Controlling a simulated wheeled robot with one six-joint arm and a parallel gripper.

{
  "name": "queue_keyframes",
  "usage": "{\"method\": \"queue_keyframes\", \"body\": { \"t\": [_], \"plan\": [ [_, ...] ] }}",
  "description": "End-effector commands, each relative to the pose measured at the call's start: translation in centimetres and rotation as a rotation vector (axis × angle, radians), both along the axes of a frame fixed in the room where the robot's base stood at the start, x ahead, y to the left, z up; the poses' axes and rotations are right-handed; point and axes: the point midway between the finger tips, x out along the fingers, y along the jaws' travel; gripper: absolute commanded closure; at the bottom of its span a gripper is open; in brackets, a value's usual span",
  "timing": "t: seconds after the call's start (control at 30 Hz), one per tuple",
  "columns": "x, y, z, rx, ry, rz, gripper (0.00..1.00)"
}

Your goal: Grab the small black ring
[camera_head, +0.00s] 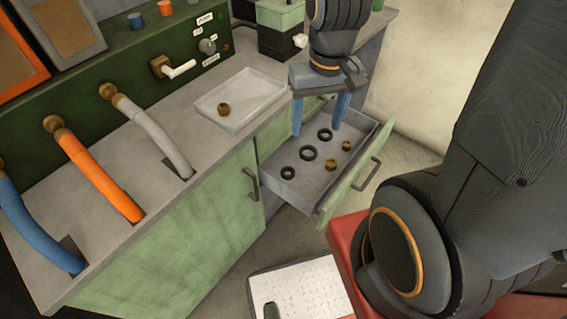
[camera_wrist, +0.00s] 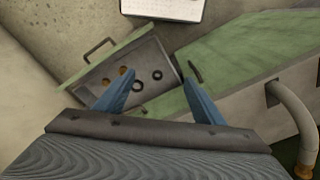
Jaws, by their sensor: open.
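Three black rings lie on the floor of the open drawer (camera_head: 268,184). The small black ring (camera_head: 288,173) is nearest the drawer's left end in the head view. The middle ring (camera_head: 308,154) and the far ring (camera_head: 325,134) look larger. In the wrist view the small ring (camera_wrist: 157,75) shows between the fingers, with the middle ring (camera_wrist: 138,86) beside it; the far ring seems hidden by the left finger. My gripper (camera_head: 317,130) is open and empty, pointing down above the drawer. Its spread blue fingers also show in the wrist view (camera_wrist: 158,78).
Two brass pieces, one nearer (camera_head: 331,165) and one farther (camera_head: 346,146), share the drawer. The drawer's walls and green front (camera_head: 345,192) surround them. A white tray (camera_head: 240,100) with another brass piece (camera_head: 223,109) stands on the counter, beside coloured hoses.

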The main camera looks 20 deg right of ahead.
Motion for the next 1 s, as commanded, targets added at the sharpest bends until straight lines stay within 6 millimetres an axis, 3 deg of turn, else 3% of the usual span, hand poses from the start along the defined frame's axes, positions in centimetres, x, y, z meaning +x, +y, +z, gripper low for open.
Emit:
{"method": "queue_keyframes", "body": {
  "t": [0.27,0.7,0.9,1.0],
  "plan": [
    [5.4,-2.8,-10.5,0.091,0.092,-0.402,0.33],
    [13.8,-9.9,-30.6,0.268,0.260,-1.178,0.33],
    [15.9,-12.5,-37.5,0.330,0.317,-1.434,0.33],
    [16.4,-13.3,-39.3,0.348,0.332,-1.506,0.33]
  ]
}}
